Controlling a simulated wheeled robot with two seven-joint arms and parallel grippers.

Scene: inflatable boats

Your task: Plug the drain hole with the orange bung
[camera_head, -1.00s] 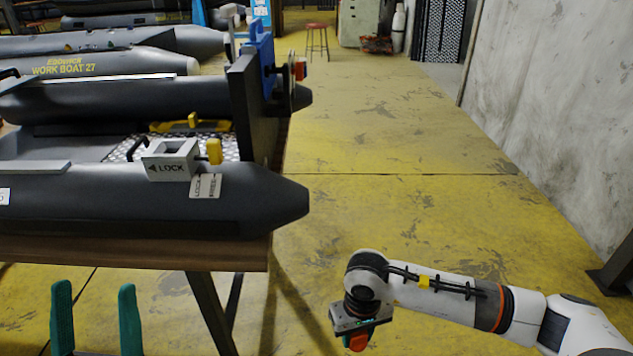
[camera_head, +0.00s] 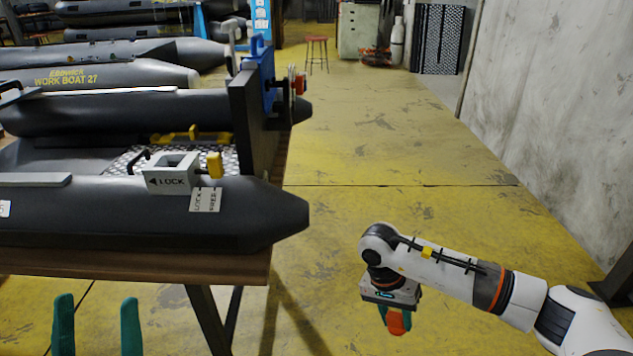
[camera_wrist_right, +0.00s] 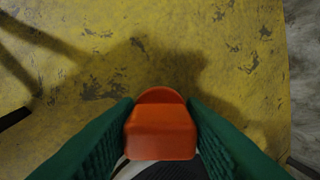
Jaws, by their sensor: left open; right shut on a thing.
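The orange bung (camera_wrist_right: 160,128) is held between the green fingers of my right gripper (camera_wrist_right: 160,132). In the head view the bung (camera_head: 397,322) hangs below my right wrist, over the yellow floor and to the right of the boat. My left gripper (camera_head: 96,325) shows as two green fingers at the bottom left, apart and with nothing between them. The dark grey boat (camera_head: 120,215) rests on a wooden table, with its black transom (camera_head: 243,120) at its right end. I cannot make out the drain hole.
A grey LOCK block (camera_head: 172,182) with a yellow knob (camera_head: 214,165) sits on the near tube. A blue motor (camera_head: 262,75) is on the transom. The table edge (camera_head: 130,264) runs along the front. Open floor (camera_head: 400,150) lies to the right, up to a concrete wall (camera_head: 560,110).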

